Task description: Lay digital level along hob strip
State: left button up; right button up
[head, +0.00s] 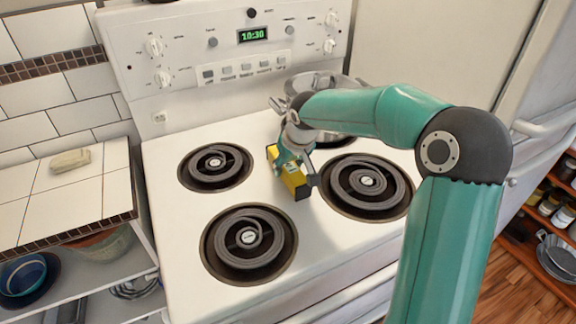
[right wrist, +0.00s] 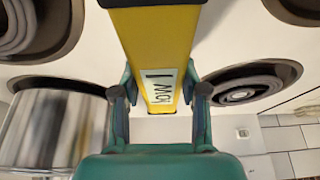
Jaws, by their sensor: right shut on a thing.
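The digital level (head: 294,182) is a yellow bar with dark ends, between the left and right burners in the head view. In the right wrist view the level (right wrist: 155,38) runs lengthwise away from the camera, with a pale label on its face. My right gripper (head: 292,157) is shut on the level around its middle, a finger on each side. The hob strip (head: 318,236) is the bare white band between the burner columns, and the level is over it, roughly along it. I cannot tell whether it touches the surface. My left gripper is not in view.
Coil burners (head: 248,243) flank the strip on both sides. A metal pot (head: 328,82) stands on the back right burner, partly hidden behind my right arm. The control panel (head: 225,45) rises at the back. A tiled counter (head: 75,200) with a sponge-like block (head: 70,161) is at left.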

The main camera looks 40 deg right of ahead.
jog(key=shift+f+b, duration=0.45)
jog(key=shift+f, duration=0.05)
dwell(0.3)
jog(key=o, duration=1.3)
jog(key=shift+r, duration=0.1)
jog(key=shift+p+v, duration=2)
jog(key=shift+v, duration=1.9)
jog(key=v, duration=1.2)
jog(key=shift+d, duration=0.15)
